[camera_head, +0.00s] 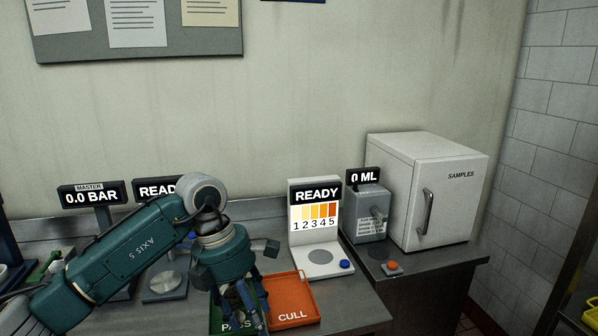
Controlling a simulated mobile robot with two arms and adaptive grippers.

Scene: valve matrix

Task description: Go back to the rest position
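My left arm comes in from the left, and its gripper (242,309) points down over the green PASS tray (216,324). The fingers are dark blue and partly overlap in this view, so I cannot tell whether they are open or shut. I see no object clearly held between them. The gripper hides part of the PASS tray and the left edge of the orange CULL tray (290,299). My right gripper is not in view.
A READY colour-scale station (316,226) with a blue button stands behind the trays. A 0 ML dispenser (368,214) and a white SAMPLES cabinet (440,195) are at the right. A 0.0 BAR display (91,196) is at the left. The steel counter right of the CULL tray is clear.

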